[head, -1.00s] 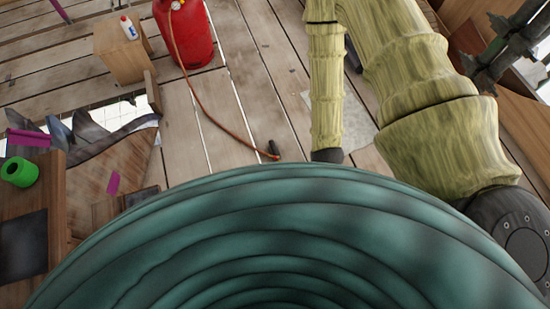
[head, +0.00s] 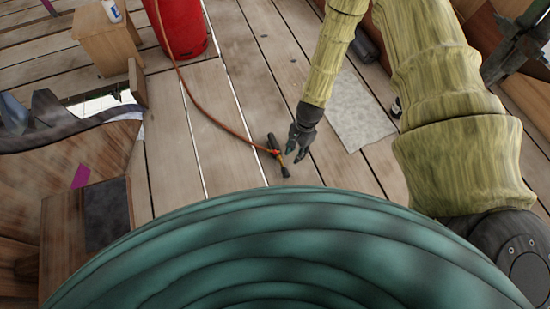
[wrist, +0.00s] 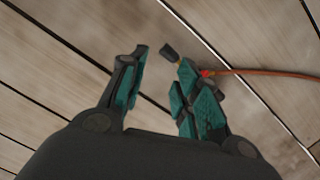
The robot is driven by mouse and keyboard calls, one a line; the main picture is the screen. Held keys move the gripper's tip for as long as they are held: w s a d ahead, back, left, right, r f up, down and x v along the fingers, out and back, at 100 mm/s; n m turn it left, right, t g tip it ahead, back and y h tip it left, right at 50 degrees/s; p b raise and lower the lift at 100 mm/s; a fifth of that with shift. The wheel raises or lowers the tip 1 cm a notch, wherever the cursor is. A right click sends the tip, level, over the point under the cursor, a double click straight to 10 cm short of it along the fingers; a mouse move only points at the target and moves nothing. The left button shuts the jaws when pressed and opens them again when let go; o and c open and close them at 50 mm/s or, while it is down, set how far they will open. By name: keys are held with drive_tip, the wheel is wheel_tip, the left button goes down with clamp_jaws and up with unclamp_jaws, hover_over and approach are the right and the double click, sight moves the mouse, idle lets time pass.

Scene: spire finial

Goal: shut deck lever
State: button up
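No part is clearly marked as a deck lever. A black handle-like piece (head: 278,155) with a red fitting lies on the plank deck, joined to an orange-red hose (head: 213,118). My gripper (head: 296,154) is low over the deck just right of this piece in the head view, pointing down. In the wrist view my gripper (wrist: 162,59) has its two fingers apart with bare deck between them.
A red cylinder (head: 180,28) stands at the back, beside a wooden box (head: 107,38) with a white bottle (head: 112,11). A grey sheet (head: 355,112) lies on the deck to the right. Wooden blocks and a deck opening are at left.

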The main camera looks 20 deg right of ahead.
sight(275, 151)
drive_tip(key=w+f+m+t+y+b, duration=0.15)
drive_tip(key=w+f+m+b, duration=0.35)
drive_tip(key=w+b, duration=0.55)
drive_tip(key=shift+n+g+y, duration=0.3)
drive_tip(key=shift+g+y, duration=0.05)
drive_tip(key=shift+y, duration=0.2)
drive_tip(key=b+x, duration=0.1)
drive_tip(key=x, duration=0.3)
drive_tip(key=b+x, duration=0.1)
drive_tip(key=x, duration=0.3)
drive_tip(key=w+b+x, duration=0.1)
drive_tip(key=x, duration=0.3)
drive_tip(key=shift+d, duration=0.1)
clamp_jaws()
